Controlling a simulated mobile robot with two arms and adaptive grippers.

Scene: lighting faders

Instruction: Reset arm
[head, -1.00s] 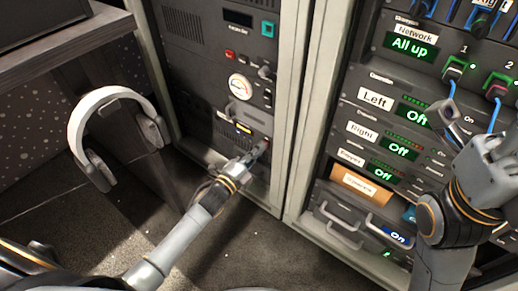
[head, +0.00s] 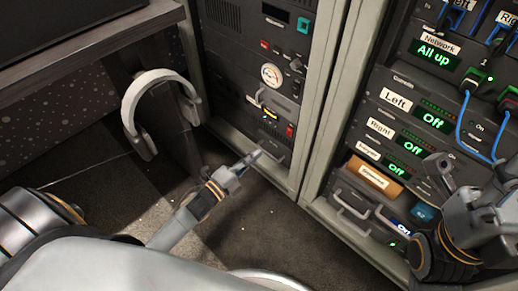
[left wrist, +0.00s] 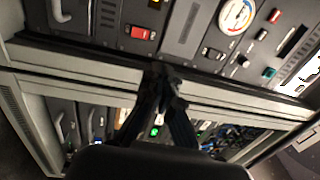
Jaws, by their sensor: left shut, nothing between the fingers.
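My left gripper (head: 250,160) is shut and empty, in front of the lower edge of the left equipment cabinet (head: 270,105). It looks apart from the panel. In the left wrist view its fingers (left wrist: 162,78) are together, with the cabinet frame behind them. My right gripper (head: 470,168) is in front of the lower right rack (head: 385,90), its fingers spread, with nothing seen between them. A red switch (head: 290,130) shows on the lower panel of the left cabinet, and a red rocker switch (left wrist: 140,32) shows in the left wrist view.
The rack screens read "All up" (head: 434,52), "Off" for Left (head: 433,118), Right and a third row, and "On" below. Handles (head: 352,205) stick out low on the rack. White headphones (head: 160,105) hang under a desk (head: 100,40) at left. The floor (head: 240,215) between is clear.

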